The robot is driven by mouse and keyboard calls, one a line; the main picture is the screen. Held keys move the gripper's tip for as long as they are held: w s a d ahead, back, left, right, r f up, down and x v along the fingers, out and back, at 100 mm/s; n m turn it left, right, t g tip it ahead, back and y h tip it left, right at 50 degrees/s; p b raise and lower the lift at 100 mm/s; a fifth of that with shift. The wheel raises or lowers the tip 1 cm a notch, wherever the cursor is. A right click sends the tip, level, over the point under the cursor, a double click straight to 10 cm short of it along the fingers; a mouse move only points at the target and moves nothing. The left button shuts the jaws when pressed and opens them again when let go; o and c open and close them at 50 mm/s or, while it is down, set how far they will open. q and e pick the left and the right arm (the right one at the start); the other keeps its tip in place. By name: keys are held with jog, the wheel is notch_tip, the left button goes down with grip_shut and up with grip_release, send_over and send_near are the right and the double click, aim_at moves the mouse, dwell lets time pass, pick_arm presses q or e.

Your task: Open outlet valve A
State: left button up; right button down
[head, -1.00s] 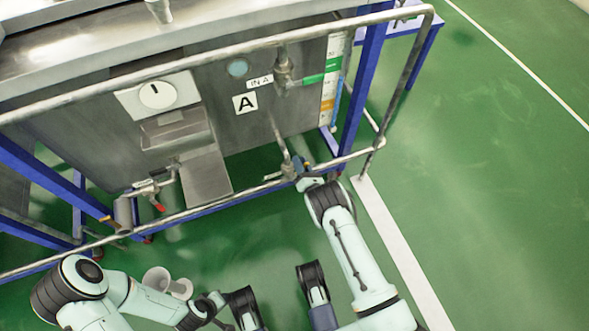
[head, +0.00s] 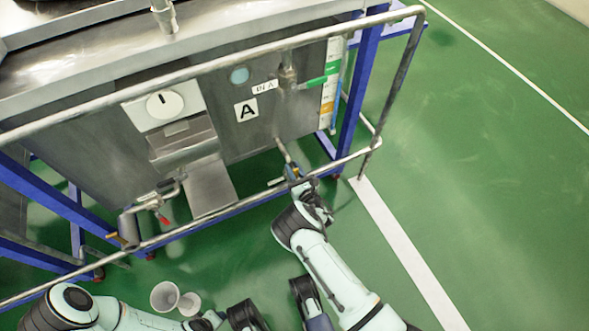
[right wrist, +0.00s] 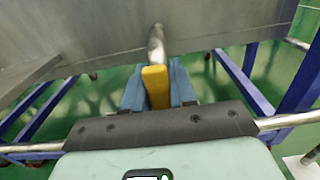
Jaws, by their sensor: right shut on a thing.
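A tank marked A (head: 246,109) stands behind a metal rail. A pipe (head: 283,152) comes down from its lower front to a valve with a yellow handle (right wrist: 156,86). My right gripper (head: 296,176) is at this valve, close to the lower rail. In the right wrist view its blue-grey fingers (right wrist: 158,90) stand on either side of the yellow handle and are shut on it. The handle points along the pipe toward the camera in that view.
The upper rail (head: 215,69) and lower rail (head: 235,206) run across the tank's front. A red-handled valve (head: 164,219) sits at the lower left. Two pale cups (head: 165,295) show near my left arm. Green floor at the right is clear.

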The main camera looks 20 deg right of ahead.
jog(key=shift+w+a+r, duration=0.15)
jog(key=shift+r, duration=0.05)
dwell(0.3)
jog(key=c, duration=1)
grip_release()
jog(key=shift+f, duration=0.1)
pick_arm(q)
jog(key=shift+a, duration=0.1)
pick_arm(e)
jog(key=s+p, duration=0.2)
jog(key=s, duration=0.4)
jog(key=shift+s, duration=0.35)
pick_arm(q)
jog(key=shift+t, duration=0.4)
jog(key=shift+w+d+r+p, duration=0.25)
jog(key=shift+w+d+r, duration=0.05)
jog(key=shift+r, duration=0.6)
jog(key=shift+w+d+r+p, duration=0.25)
jog(key=shift+d+r+p, duration=0.1)
jog(key=shift+r, duration=0.5)
jog(key=shift+w+d+r+p, duration=0.2)
jog(key=shift+w+d+r, duration=0.1)
jog(key=shift+r, duration=0.6)
pick_arm(e)
send_near(296, 175)
jog(key=shift+s, duration=0.5)
